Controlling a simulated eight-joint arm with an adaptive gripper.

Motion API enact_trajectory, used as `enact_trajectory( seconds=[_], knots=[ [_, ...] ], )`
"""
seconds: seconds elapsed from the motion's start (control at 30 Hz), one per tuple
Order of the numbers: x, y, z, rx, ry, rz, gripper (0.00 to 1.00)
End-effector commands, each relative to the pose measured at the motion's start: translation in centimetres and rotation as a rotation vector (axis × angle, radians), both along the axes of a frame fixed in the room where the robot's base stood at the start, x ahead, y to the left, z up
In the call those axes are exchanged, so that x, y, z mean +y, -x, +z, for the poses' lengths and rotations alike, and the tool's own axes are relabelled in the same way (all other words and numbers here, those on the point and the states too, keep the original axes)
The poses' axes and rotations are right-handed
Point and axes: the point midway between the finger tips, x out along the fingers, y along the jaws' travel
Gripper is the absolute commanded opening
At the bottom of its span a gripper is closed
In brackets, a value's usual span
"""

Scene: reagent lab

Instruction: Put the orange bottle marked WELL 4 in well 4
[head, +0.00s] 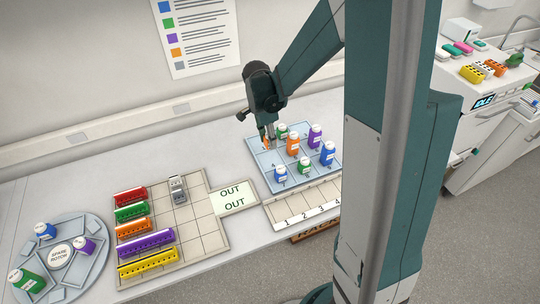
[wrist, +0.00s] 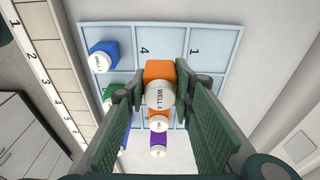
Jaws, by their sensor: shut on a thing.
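My gripper (head: 267,137) is shut on the orange bottle (wrist: 160,72), whose white lid reads WELL 4 in the wrist view. In the head view the bottle (head: 266,143) is a small orange patch below the fingers, mostly hidden. The gripper fingers (wrist: 160,100) press its two sides. The bottle is over the left-back part of the pale blue well tray (head: 256,153). No bottle shows in the visible part of well 4. I cannot tell its height above the tray.
Other bottles stand in the tray: a second orange (head: 293,143), a purple (head: 315,135), blue ones (head: 281,174) (head: 328,152) and green ones (head: 282,131) (head: 305,166). A numbered white rack (head: 300,206), an OUT grid (head: 210,237) and a spare rotor (head: 90,265) lie nearby.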

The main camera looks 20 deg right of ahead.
Motion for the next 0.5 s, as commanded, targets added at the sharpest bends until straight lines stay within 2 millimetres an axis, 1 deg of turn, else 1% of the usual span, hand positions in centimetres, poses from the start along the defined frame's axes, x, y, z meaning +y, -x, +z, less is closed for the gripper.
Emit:
enact_trajectory(
  seconds=[0.1, 0.3, 0.5],
  knots=[
    [0.0, 0.0, -1.4, 0.0, 0.0, 0.0, 0.13],
    [0.0, 0.0, -3.5, 0.0, 0.0, 0.0, 0.13],
    [0.0, 0.0, -4.4, 0.0, 0.0, 0.0, 0.13]
  ],
)
